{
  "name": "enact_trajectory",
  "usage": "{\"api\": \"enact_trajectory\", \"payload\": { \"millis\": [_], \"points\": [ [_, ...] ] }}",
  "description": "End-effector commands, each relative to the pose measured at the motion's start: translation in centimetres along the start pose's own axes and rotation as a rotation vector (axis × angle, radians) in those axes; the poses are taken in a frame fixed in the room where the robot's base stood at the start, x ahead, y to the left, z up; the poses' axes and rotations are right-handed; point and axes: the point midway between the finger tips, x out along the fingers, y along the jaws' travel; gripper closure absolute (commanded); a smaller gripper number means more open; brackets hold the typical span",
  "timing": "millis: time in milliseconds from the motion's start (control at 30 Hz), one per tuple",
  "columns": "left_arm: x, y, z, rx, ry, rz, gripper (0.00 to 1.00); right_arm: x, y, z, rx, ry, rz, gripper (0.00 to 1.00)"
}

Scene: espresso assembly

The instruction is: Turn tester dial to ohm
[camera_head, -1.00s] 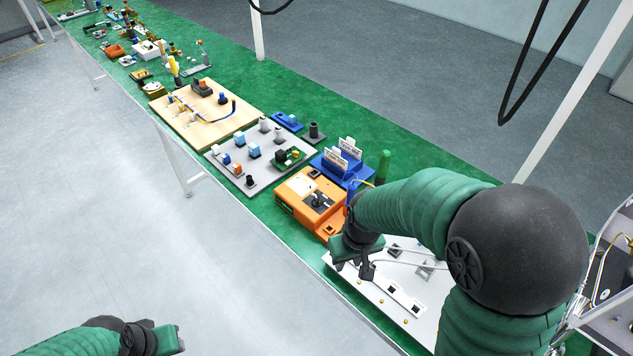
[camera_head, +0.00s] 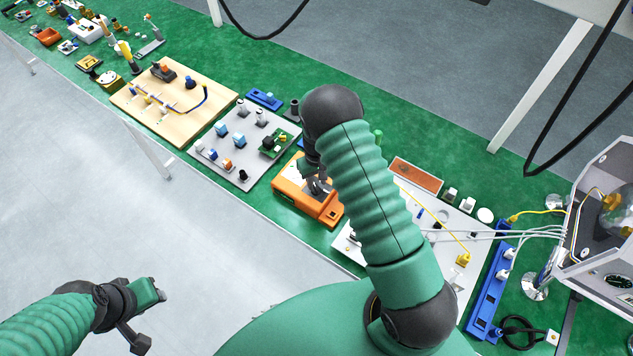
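The orange tester (camera_head: 300,202) lies on the green bench in the middle of the picture, partly hidden by my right arm. Its dial is in the dark area at my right gripper and I cannot make out its setting. My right gripper (camera_head: 318,186) is right over the tester's top face; whether it touches the dial and how far its fingers are apart cannot be told. My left gripper (camera_head: 147,318) is at the lower left, away from the bench, over the floor, with its fingers spread and nothing between them.
A grey board with knobs (camera_head: 205,160) stands left of the tester, and a wooden board with a blue cable (camera_head: 190,82) beyond it. A white panel (camera_head: 470,222) lies to the right, partly behind my arm. A blue power strip (camera_head: 488,290) and the espresso machine (camera_head: 605,225) with cables are at the far right.

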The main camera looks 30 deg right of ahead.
Motion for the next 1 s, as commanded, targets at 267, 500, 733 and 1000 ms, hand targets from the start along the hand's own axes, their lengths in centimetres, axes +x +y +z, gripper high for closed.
{"api": "enact_trajectory", "payload": {
  "millis": [267,500,733,1000],
  "points": [
    [-0.5,0.0,-0.2,0.0,0.001,0.0,0.64,2.6,-0.1,0.1,-0.001,0.003,0.0,0.69],
    [-0.5,0.0,-0.1,0.0,0.001,0.0,0.64,2.6,0.0,0.0,-0.001,0.002,0.0,0.74],
    [-0.5,0.0,-0.1,0.0,0.001,0.0,0.64,2.7,0.0,0.0,-0.001,0.002,0.0,1.0],
    [-0.5,0.0,-0.1,0.0,0.0,0.0,0.64,2.6,0.0,0.0,0.0,0.002,0.0,1.0]
  ]
}}
